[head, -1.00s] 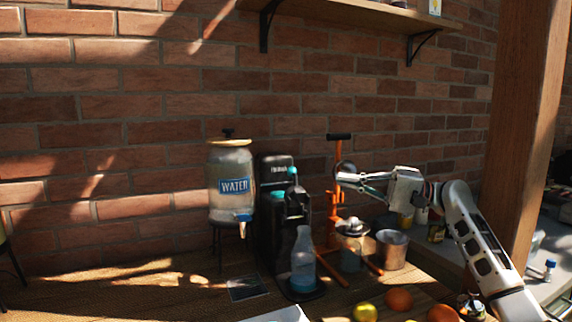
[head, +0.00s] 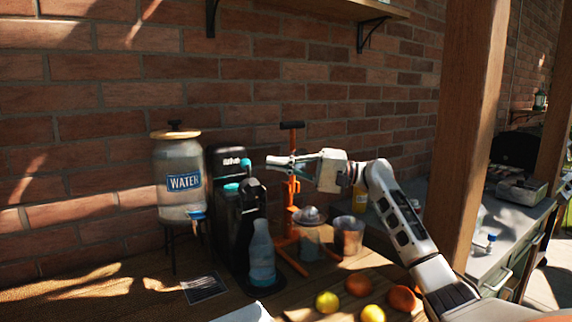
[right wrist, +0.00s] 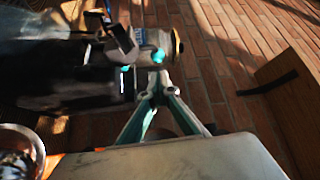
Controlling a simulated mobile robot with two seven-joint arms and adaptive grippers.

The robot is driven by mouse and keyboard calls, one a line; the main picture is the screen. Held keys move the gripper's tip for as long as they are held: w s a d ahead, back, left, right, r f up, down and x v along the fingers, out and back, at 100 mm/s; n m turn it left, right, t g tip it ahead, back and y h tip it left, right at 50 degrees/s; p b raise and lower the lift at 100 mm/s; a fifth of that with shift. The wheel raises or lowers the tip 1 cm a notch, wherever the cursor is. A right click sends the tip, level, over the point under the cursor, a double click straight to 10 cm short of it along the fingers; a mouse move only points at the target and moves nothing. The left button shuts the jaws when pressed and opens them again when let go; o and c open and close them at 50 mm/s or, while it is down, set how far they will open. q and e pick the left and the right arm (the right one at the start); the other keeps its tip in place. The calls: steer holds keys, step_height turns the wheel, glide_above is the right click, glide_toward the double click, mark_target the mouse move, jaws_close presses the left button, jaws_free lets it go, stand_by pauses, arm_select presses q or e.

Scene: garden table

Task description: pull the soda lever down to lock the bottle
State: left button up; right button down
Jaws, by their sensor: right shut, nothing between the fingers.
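The black soda machine (head: 228,215) stands on the wooden table against the brick wall. A light blue bottle (head: 262,258) stands upright in its front. A dark part that looks like the lever (head: 252,188) juts out at the machine's upper front; its exact position is hard to tell. My right gripper (head: 270,161) is shut and empty, just right of the machine's top and near its height. In the right wrist view the machine (right wrist: 75,85) appears sideways, with teal parts (right wrist: 127,68) just beyond the shut fingertips (right wrist: 158,82). My left gripper is not in view.
A water dispenser (head: 178,178) stands left of the machine. An orange press (head: 291,190) with a black handle stands behind my right gripper. A wooden post (head: 470,130) rises further right.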

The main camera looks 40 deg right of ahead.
mark_target(249, 181)
steer(key=x, duration=0.5)
steer(key=shift+w, duration=0.1)
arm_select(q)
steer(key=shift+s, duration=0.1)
arm_select(e)
steer(key=shift+a, duration=0.1)
arm_select(q)
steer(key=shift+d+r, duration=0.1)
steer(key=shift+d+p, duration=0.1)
steer(key=shift+p, duration=0.2)
arm_select(e)
steer(key=shift+a+r, duration=0.1)
steer(key=shift+a, duration=0.05)
